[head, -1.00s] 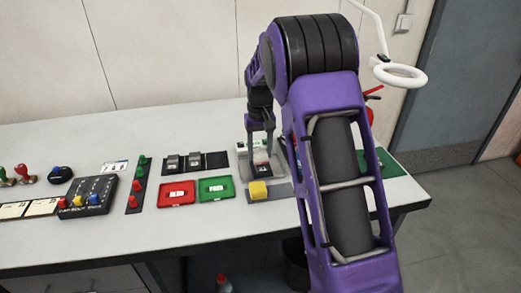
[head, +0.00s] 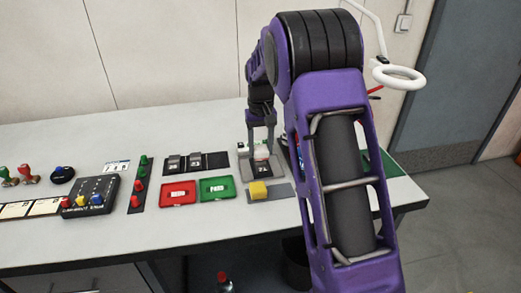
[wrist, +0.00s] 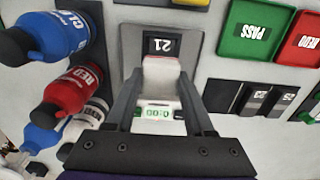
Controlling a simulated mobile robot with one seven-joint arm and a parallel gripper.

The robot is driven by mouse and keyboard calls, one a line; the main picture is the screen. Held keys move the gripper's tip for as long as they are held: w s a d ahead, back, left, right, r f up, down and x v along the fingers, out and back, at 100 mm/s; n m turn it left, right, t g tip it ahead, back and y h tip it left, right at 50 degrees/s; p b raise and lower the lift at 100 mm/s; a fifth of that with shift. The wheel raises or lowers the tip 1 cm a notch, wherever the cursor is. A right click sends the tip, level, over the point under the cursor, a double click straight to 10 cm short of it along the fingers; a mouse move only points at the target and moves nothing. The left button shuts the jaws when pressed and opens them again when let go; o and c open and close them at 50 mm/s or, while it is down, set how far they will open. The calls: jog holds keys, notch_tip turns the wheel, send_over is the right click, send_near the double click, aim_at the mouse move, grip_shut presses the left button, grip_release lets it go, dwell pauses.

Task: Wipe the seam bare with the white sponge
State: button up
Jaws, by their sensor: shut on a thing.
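My gripper (wrist: 161,88) is shut on the white sponge (wrist: 161,76), which sits between its two fingers. In the head view my gripper (head: 262,150) hangs low over the small grey fixture at the back right of the bench. A dark plate marked 21 (wrist: 160,46) lies in the fixture (wrist: 132,58), just beyond the sponge; the plate also shows in the head view (head: 263,170). The sponge and fingers hide the part of the fixture under them, so I cannot see the seam or tell whether the sponge touches it.
Close on the left in the wrist view stand a blue bottle (wrist: 62,32), a red bottle (wrist: 68,90) and others. A small timer (wrist: 156,114) reads 0:00.

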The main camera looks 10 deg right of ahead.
jog(key=shift+r+p, duration=1.85)
jog(key=shift+r, duration=1)
